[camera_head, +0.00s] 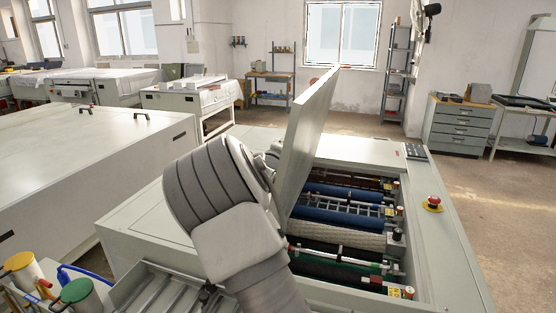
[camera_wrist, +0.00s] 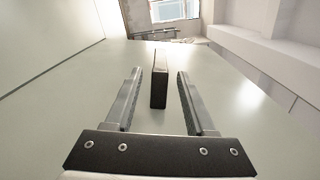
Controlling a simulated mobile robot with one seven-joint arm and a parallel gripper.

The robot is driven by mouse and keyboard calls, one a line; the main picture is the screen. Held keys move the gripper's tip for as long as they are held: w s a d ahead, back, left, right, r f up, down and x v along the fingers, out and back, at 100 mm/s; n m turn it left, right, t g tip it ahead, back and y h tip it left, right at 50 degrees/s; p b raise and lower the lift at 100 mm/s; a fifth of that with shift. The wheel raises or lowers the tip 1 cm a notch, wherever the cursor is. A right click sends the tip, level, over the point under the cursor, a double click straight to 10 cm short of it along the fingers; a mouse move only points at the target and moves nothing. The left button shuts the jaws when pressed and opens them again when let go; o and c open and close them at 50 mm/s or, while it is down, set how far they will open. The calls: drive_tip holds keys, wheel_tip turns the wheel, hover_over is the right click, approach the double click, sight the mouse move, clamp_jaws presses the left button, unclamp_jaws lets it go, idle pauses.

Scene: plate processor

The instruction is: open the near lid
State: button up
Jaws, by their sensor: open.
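The near lid (camera_head: 312,130) of the plate processor stands raised, tilted steeply, its edge toward me in the head view. The opening to its right shows rollers (camera_head: 335,215). My arm reaches to the left side of the lid; my gripper is mostly hidden there. In the wrist view my gripper (camera_wrist: 159,76) is open, with its two fingers on either side of a dark handle (camera_wrist: 159,88) on a pale panel (camera_wrist: 60,115), likely the lid's outer face. Gaps show between the handle and both fingers.
A red emergency button (camera_head: 433,202) and a small control panel (camera_head: 415,152) sit on the machine's right rim. A long pale cabinet (camera_head: 90,165) stands at left. Cans (camera_head: 80,292) and a ribbed tray (camera_head: 160,292) are at the front left. Floor at right is clear.

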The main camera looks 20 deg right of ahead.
drive_tip(key=v, duration=0.9)
drive_tip(key=shift+s+b, duration=0.15)
drive_tip(key=shift+b, duration=0.25)
drive_tip(key=shift+a, duration=0.15)
drive_tip(key=p+v, duration=0.3)
drive_tip(key=v, duration=0.5)
drive_tip(key=shift+s+p, duration=0.3)
drive_tip(key=shift+p, duration=0.1)
drive_tip(key=shift+a, duration=0.1)
drive_tip(key=w+a+p, duration=0.2)
drive_tip(key=a, duration=0.1)
drive_tip(key=w+a+r+p, duration=0.1)
drive_tip(key=p, duration=0.1)
drive_tip(key=shift+a, duration=0.35)
